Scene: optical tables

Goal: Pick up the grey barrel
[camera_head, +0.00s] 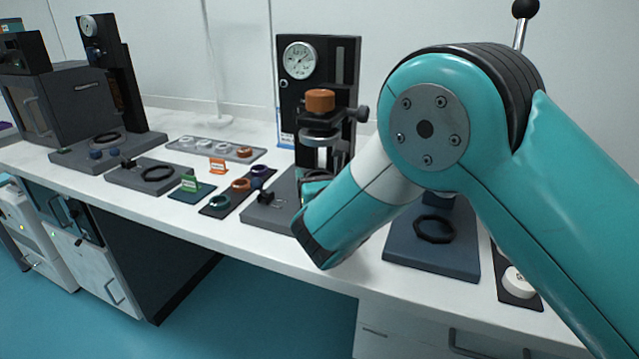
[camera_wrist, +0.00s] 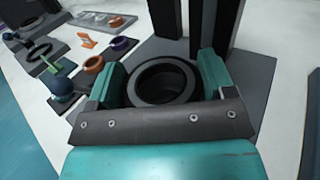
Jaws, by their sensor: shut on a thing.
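The grey barrel (camera_wrist: 165,84) shows in the wrist view as a dark grey, open-topped ring seen from above. My gripper (camera_wrist: 161,78) has one teal finger on its left side and one on its right, and it is shut on the barrel. The barrel is over or on a grey base plate (camera_wrist: 255,88); I cannot tell whether it touches the plate. In the head view my teal forearm hides the barrel and most of the gripper.
A black stand (camera_head: 347,75) with a dial gauge (camera_head: 300,60) and an orange cap (camera_head: 320,101) rises close behind the gripper. Left are a dark strip with coloured rings (camera_head: 218,206), an orange tag (camera_head: 217,165) and a grey tray (camera_head: 245,154). A blue plate (camera_head: 455,262) lies right.

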